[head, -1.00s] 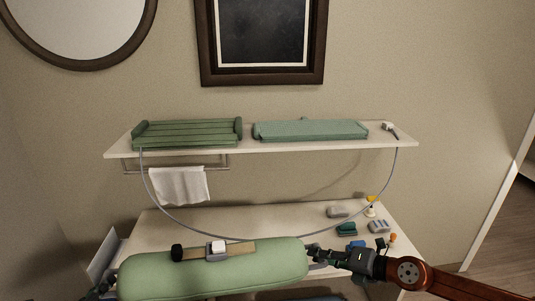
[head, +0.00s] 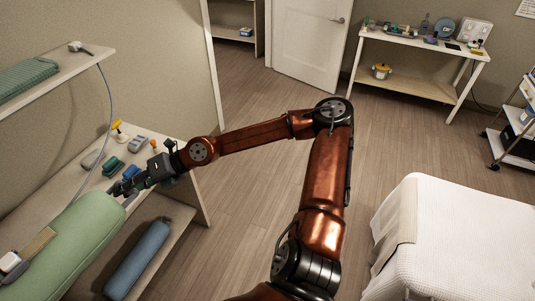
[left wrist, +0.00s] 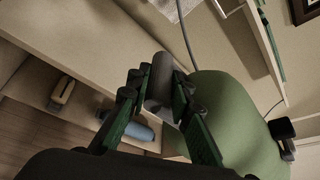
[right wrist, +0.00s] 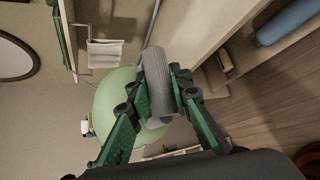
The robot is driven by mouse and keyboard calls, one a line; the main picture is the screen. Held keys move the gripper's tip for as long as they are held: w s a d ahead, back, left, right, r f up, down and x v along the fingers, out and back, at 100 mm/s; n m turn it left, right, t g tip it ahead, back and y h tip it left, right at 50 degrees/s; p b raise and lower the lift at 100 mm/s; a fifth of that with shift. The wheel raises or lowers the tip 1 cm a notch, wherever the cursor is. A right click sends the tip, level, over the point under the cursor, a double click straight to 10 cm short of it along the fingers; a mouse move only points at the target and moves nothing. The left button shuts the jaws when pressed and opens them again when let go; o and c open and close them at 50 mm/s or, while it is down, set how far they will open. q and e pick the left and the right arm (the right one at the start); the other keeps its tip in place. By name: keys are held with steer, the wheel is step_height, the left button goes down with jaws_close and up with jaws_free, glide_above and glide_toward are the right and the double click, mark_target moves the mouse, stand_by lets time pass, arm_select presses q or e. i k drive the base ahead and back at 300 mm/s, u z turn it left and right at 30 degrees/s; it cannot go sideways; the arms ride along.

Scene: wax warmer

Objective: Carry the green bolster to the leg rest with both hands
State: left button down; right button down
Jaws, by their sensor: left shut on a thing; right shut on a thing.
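The green bolster (head: 82,232) is at the lower left of the head view, in front of the shelf unit, with part cut off by the frame. My right gripper (head: 124,189) is at its far end. In the right wrist view its fingers are shut on a grey end handle (right wrist: 157,75) of the bolster (right wrist: 112,105). In the left wrist view my left gripper (left wrist: 157,90) is shut on the other grey handle (left wrist: 160,74), beside the bolster's green body (left wrist: 225,105). My left gripper is outside the head view. I cannot tell for sure which thing is the leg rest.
A blue bolster (head: 139,256) lies on the lower shelf. Small items, including a green block (head: 112,167), are on the shelf above. A white-covered bed (head: 465,235) stands at the right, a side table (head: 420,46) at the back. The wood floor (head: 250,220) between is clear.

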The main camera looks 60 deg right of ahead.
mark_target(447, 226)
steer(key=z, duration=2.45)
steer(key=i, duration=3.05)
steer(key=z, duration=1.3)
